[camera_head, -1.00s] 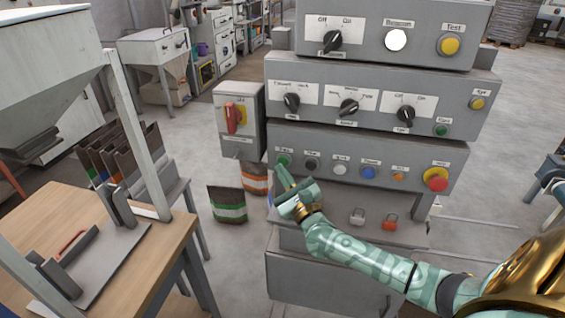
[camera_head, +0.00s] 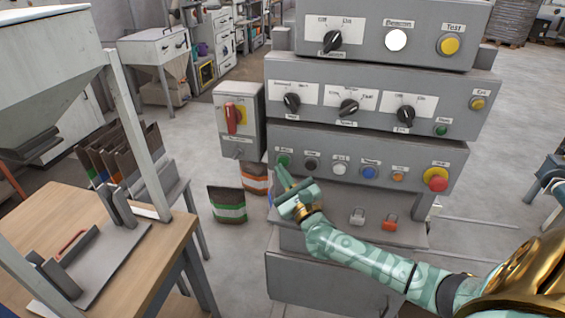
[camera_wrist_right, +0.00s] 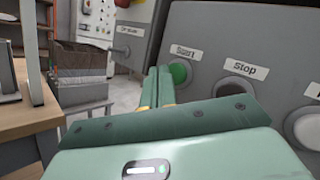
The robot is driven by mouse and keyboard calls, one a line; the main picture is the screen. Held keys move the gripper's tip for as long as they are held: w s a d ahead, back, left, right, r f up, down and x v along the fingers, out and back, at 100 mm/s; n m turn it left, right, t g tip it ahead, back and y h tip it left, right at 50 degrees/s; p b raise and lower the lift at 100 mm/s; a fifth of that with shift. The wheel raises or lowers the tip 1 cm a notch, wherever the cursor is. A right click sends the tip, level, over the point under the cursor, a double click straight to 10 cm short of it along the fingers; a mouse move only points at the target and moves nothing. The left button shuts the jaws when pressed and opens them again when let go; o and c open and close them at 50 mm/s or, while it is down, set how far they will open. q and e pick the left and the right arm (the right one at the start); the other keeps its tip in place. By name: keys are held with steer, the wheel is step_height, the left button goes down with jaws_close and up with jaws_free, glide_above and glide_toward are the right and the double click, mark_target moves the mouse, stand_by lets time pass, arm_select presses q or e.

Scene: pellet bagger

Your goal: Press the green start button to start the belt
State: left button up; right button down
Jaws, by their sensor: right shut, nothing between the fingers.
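The green start button (camera_head: 283,160) sits at the left end of the lowest button row on the grey control panel (camera_head: 330,140). In the right wrist view the green button (camera_wrist_right: 179,73) shows under a "Start" label, just right of my fingertips. My right gripper (camera_head: 280,171) is shut and empty, its fingers pointing up at the button from just below. In the wrist view the closed fingers (camera_wrist_right: 159,78) overlap the button's left edge; I cannot tell whether they touch it. My left gripper is not in view.
A black stop button (camera_head: 311,164) sits right of the green one, then several others and a red mushroom button (camera_head: 436,179). A box with a red switch (camera_head: 233,117) stands left. Two padlocks rest on the ledge below. A wooden table (camera_head: 150,262) is at left.

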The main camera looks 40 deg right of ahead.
stand_by(0.4)
steer(key=shift+w+d, duration=0.3)
steer(key=shift+d, duration=0.05)
steer(key=shift+w+d+b, duration=0.15)
steer(key=shift+d+b, duration=0.1)
steer(key=shift+b, duration=0.1)
stand_by(0.5)
steer(key=shift+a, duration=0.1)
steer(key=shift+s+a+p, duration=0.4)
steer(key=shift+s+a, duration=0.1)
steer(key=s+a+p, duration=0.2)
steer(key=s+a, duration=0.2)
steer(key=shift+a, duration=0.3)
